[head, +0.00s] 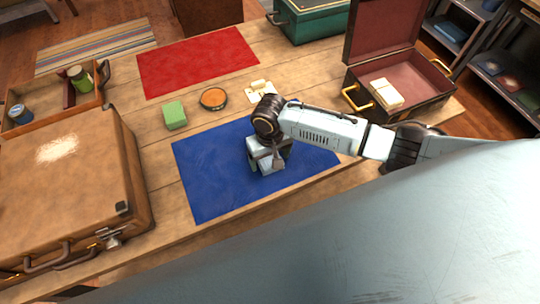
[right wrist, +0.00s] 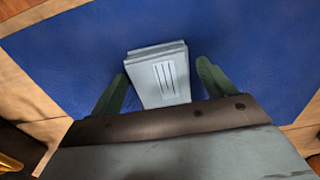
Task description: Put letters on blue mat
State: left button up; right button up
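The blue mat (head: 205,175) lies flat on the wooden table, and it fills most of the right wrist view (right wrist: 60,60). My right gripper (head: 268,168) is over the middle of the mat, pointing down. In the right wrist view, a pale bundle of letters (right wrist: 160,75) is between the two green fingers of this gripper (right wrist: 160,88). The fingers are spread, with a gap on each side of the bundle. The bundle appears to be over or on the mat; contact is hard to tell. A cream bundle (head: 385,93) lies in the open suitcase. My left gripper is not in view.
A red mat (head: 197,60), a green block (head: 174,115), a round orange-topped tin (head: 213,98) and small cream pieces (head: 261,90) are on the table. A large brown suitcase (head: 70,190) stands left. The open suitcase (head: 395,55) stands right, a green case (head: 310,20) behind.

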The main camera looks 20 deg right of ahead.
aim_at(270, 158)
notch_tip(270, 158, up, 12)
jog(key=p, duration=0.2)
jog(key=shift+r, duration=0.15)
dwell(0.7)
